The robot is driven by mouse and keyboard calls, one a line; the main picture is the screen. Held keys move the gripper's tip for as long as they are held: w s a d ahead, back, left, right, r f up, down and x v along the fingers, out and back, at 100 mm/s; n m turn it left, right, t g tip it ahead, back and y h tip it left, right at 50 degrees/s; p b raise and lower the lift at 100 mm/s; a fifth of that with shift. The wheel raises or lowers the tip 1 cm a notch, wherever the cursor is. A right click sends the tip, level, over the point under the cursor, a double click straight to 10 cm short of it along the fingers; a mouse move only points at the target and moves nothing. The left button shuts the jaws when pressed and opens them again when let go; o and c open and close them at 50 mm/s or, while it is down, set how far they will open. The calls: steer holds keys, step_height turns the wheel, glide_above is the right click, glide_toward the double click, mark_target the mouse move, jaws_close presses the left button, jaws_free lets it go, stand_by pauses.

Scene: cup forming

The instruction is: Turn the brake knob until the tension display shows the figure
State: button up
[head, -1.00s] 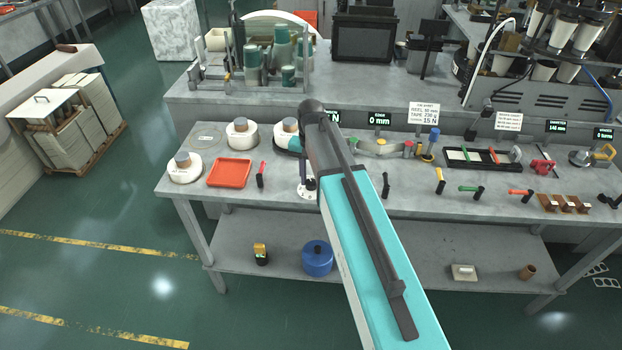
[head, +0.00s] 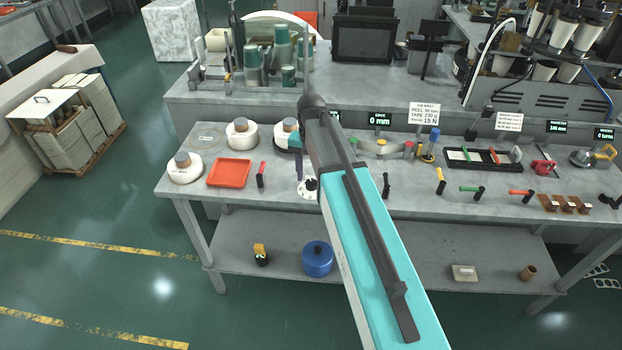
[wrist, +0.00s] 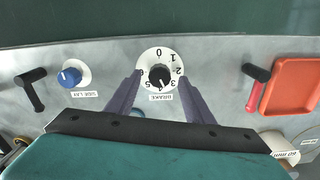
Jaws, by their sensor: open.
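The brake knob (wrist: 159,75) is black and sits on a white numbered dial (wrist: 160,54) marked BRAKE, upside down in the wrist view. Its pointer setting is too small to read surely. My gripper (wrist: 161,82) is open, with one dark finger on each side of the dial's lower half and gaps to the knob. In the head view my gripper (head: 299,165) is beside the white dial (head: 304,194) at the bench's front edge. The tension display (head: 335,117) is mostly hidden behind my arm; its figure cannot be read. A white sign (head: 424,114) reads 15 N.
A blue knob (wrist: 70,76) and a black-handled tool (wrist: 32,90) lie to one side of the dial. A red tray (wrist: 292,86) and a red-and-black tool (wrist: 256,86) lie to the other. Another display (head: 380,119) reads 0 mm.

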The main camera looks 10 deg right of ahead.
mark_target(311, 182)
step_height(311, 182, up, 12)
steer(key=b, duration=0.2)
steer(key=shift+b, duration=0.3)
stand_by(0.3)
stand_by(0.3)
steer(key=s+d+f+m+y+p, duration=0.2)
steer(key=s+d+f+p, duration=0.1)
steer(key=s+f, duration=0.3)
steer(key=s+d+f+m+y+p, duration=0.2)
steer(key=s+f+m+p, duration=0.15)
steer(key=f, duration=0.35)
steer(key=s+a+f+n+g+b, duration=0.1)
steer(key=s+f+n, duration=0.1)
steer(key=s+f, duration=0.35)
steer(key=s+a+f+n+g+h+b, duration=0.1)
steer(key=s+a+f, duration=0.15)
steer(key=f, duration=0.65)
steer(key=s+f+n+g+b, duration=0.15)
steer(key=s+f, duration=0.25)
steer(key=f, duration=0.4)
steer(key=s+a+f+n+g+h+b, duration=0.1)
steer(key=s+f+n, duration=0.5)
steer(key=s+f, duration=1.1)
steer(key=s+g+h+b, duration=0.1)
steer(key=s+h+b, duration=0.1)
steer(key=s, duration=0.1)
steer(key=shift+f+n, duration=0.35)
steer(key=shift+n, duration=0.05)
